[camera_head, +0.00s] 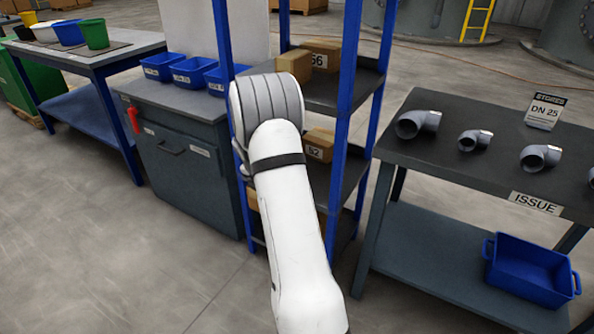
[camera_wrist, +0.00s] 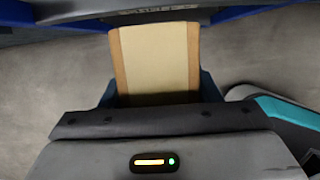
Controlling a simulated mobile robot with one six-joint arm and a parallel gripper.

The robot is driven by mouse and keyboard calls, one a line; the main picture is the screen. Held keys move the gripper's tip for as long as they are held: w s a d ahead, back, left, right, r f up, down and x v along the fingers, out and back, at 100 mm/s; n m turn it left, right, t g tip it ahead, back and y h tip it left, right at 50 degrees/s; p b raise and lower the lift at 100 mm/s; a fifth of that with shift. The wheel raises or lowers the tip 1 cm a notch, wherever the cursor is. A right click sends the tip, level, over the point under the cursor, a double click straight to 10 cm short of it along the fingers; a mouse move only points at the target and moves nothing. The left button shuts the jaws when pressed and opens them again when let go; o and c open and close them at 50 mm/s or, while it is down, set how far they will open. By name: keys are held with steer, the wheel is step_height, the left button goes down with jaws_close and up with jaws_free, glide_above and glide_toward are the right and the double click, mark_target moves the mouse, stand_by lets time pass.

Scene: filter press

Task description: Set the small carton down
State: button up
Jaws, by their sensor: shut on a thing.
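My gripper (camera_wrist: 157,88) shows in the wrist view, its dark fingers on either side of a small brown carton (camera_wrist: 155,55) with a pale tape band. It is shut on this carton. The carton's far end is close to a dark shelf edge (camera_wrist: 85,15) at the top of that view; whether they touch, I cannot tell. In the head view my white arm reaches toward the blue-posted rack (camera_head: 343,130) and hides my gripper and the held carton.
Cartons stand on the rack: one marked 56 (camera_head: 322,55) on the upper shelf and one marked 52 (camera_head: 318,145) lower. A grey cabinet (camera_head: 180,150) with blue bins adjoins on the left. The issue bench (camera_head: 440,165) with pipe elbows stands right.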

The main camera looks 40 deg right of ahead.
steer(key=w+d, duration=0.1)
steer(key=d, duration=0.2)
steer(key=w+d+b, duration=0.1)
steer(key=w+d, duration=0.1)
steer(key=d, duration=0.2)
steer(key=w+d+b, duration=0.1)
steer(key=d, duration=0.2)
steer(key=shift+w+d, duration=0.25)
steer(key=shift+d, duration=0.1)
steer(key=d+b, duration=0.1)
steer(key=w+d+f+b, duration=0.1)
steer(key=d, duration=0.1)
steer(key=shift+w+f, duration=0.1)
steer(key=shift+f, duration=0.05)
steer(key=shift+f, duration=0.15)
steer(key=o, duration=1.3)
steer(key=shift+f, duration=0.1)
steer(key=shift+c, duration=0.2)
